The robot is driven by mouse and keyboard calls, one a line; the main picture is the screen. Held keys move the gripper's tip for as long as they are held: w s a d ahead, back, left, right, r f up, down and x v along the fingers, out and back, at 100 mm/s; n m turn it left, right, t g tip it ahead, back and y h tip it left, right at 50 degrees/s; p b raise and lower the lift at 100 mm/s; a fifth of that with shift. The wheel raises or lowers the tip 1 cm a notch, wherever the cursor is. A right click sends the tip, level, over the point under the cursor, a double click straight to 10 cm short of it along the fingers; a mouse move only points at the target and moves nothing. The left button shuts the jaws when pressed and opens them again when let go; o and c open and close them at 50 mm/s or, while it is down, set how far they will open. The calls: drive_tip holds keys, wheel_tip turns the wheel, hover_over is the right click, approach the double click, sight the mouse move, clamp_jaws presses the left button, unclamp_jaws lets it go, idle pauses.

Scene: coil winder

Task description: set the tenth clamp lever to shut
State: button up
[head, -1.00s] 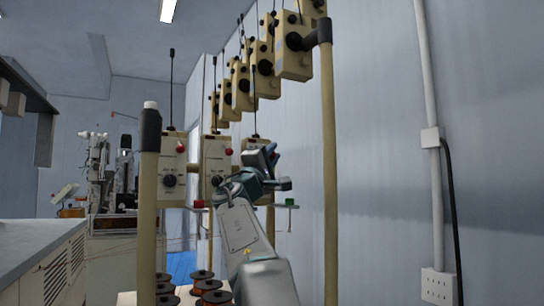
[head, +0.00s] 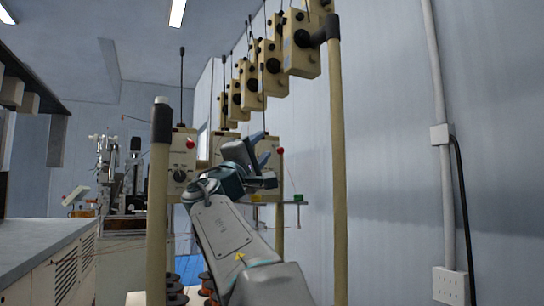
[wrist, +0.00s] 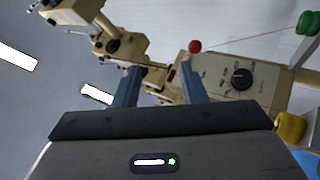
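Cream tensioner boxes with dark dials hang in a row. The left low box (head: 182,165) has a red ball knob (head: 190,143); another red ball knob (head: 280,151) shows just right of my gripper (head: 270,162). In the wrist view my gripper (wrist: 160,68) is open, its two blue-grey fingers apart and nothing visibly held. A cream box (wrist: 235,82) with a dial and a red ball knob (wrist: 194,46) lies beyond the right fingertip. The knob appears just above that fingertip; contact cannot be told. No numbering is readable, so I cannot tell which lever is the tenth.
Two upright cream posts, left (head: 158,215) and right (head: 336,170), flank my arm. More tensioner boxes (head: 301,45) hang above. A green part (head: 298,197) sits on a thin rail. Spools stand below. A grey counter (head: 40,240) is at left, a wall at right.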

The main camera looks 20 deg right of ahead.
drive_tip(key=shift+s+a, duration=0.85)
drive_tip(key=shift+a, duration=0.25)
drive_tip(key=s+d+f+m+g+y+p, duration=0.1)
drive_tip(key=s+d+f+g+y+p, duration=0.15)
drive_tip(key=f+y+p, duration=0.55)
drive_tip(key=s+d+f+m+g+y+p, duration=0.1)
drive_tip(key=s+f+g+y+p, duration=0.25)
drive_tip(key=f, duration=0.95)
drive_tip(key=s+a+f+m+g+y+p, duration=0.2)
drive_tip(key=s+a+f+g+y+p, duration=0.1)
drive_tip(key=s+f, duration=0.5)
drive_tip(key=s+a+f+m+g+y+p, duration=0.3)
drive_tip(key=s+a+f+y+p, duration=0.2)
drive_tip(key=s, duration=0.7)
drive_tip(key=shift+a+f+m+p, duration=0.3)
drive_tip(key=shift+a+f+p, duration=1.2)
drive_tip(key=shift+f, duration=0.45)
